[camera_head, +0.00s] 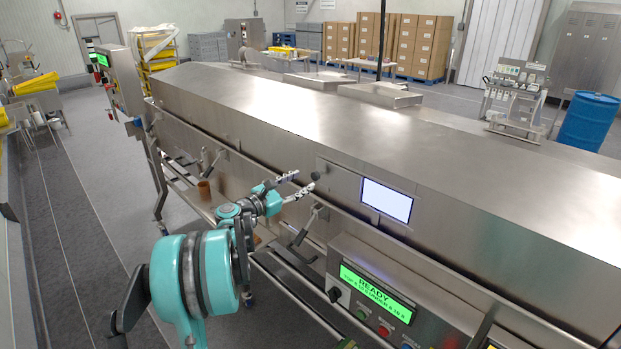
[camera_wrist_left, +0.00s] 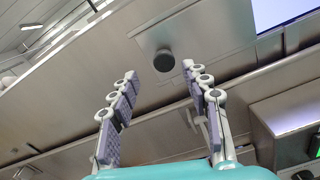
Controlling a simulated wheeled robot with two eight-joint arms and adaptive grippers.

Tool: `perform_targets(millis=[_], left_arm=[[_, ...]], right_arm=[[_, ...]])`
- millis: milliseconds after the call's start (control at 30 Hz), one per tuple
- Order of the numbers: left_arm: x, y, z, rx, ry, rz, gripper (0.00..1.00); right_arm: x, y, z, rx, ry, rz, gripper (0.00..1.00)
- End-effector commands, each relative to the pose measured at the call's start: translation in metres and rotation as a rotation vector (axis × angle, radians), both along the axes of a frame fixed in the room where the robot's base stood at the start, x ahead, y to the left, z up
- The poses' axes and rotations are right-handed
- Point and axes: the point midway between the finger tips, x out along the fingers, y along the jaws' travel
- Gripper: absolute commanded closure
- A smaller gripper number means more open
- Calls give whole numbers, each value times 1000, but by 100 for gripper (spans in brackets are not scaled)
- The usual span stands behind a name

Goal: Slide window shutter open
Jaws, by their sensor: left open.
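The window shutter (camera_head: 342,187) is a flat grey metal panel on the side of the steel tunnel, directly left of a bright white window (camera_head: 387,201). A dark round knob (camera_head: 315,176) sits at the shutter's left end. In the left wrist view the knob (camera_wrist_left: 164,61) shows beyond and between the fingertips, on the shutter panel (camera_wrist_left: 205,40). The window (camera_wrist_left: 280,12) shows at the upper right there. My left gripper (camera_head: 302,182) is open and empty, close to the knob. I cannot tell whether it touches the knob. My right gripper is not in view.
A control box with a green READY display (camera_head: 376,293) and buttons juts out below the window. Lever handles (camera_head: 305,228) and a rail line the tunnel's lower side. A blue drum (camera_head: 588,121) and stacked cartons (camera_head: 420,48) stand far behind. The floor at left is clear.

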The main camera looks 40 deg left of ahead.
Motion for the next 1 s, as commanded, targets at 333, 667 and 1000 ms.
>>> perform_targets(millis=[333,667,1000], left_arm=[[-52,5,0,-1,0,2,53],[-56,5,0,-1,0,1,53],[-55,5,0,-1,0,1,53]], right_arm=[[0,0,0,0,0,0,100],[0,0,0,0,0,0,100],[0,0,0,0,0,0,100]])
